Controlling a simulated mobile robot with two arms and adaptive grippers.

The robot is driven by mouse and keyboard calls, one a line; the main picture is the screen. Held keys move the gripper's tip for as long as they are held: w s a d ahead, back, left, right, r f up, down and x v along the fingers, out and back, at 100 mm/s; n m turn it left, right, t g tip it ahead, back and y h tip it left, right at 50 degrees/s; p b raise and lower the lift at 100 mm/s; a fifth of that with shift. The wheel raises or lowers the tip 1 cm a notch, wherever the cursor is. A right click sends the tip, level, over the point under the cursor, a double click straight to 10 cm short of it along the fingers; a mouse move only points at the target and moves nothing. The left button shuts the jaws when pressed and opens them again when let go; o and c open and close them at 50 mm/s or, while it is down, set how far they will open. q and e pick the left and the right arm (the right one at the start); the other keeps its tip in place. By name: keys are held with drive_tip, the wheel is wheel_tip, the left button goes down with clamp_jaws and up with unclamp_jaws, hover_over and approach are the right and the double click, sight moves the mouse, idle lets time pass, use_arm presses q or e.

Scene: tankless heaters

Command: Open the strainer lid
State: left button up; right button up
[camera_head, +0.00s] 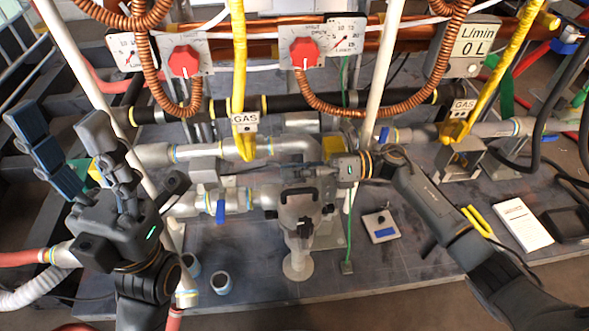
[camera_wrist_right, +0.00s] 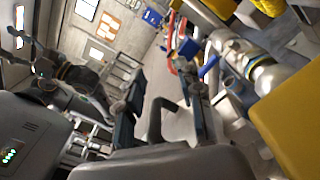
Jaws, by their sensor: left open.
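The strainer (camera_head: 298,222) is a light grey metal body in the pipework, low in the middle of the head view. A black handle (camera_head: 300,191) shows on its top. My right gripper (camera_head: 245,170) comes in from the right, above and behind the strainer in the picture. In the right wrist view its two fingers (camera_wrist_right: 162,100) stand apart. A dark bent bar (camera_wrist_right: 155,120) shows between them; I cannot tell whether it is the lid handle or whether anything touches it. My left gripper (camera_head: 60,122) is open and empty at the far left, well away from the strainer.
Grey pipes (camera_head: 270,148) run across behind the strainer. A small plate (camera_head: 380,225), a white booklet (camera_head: 522,224) and cups (camera_head: 221,283) are on the platform. Its front middle is fairly clear.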

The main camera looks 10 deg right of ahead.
drive_tip(key=d, duration=1.2)
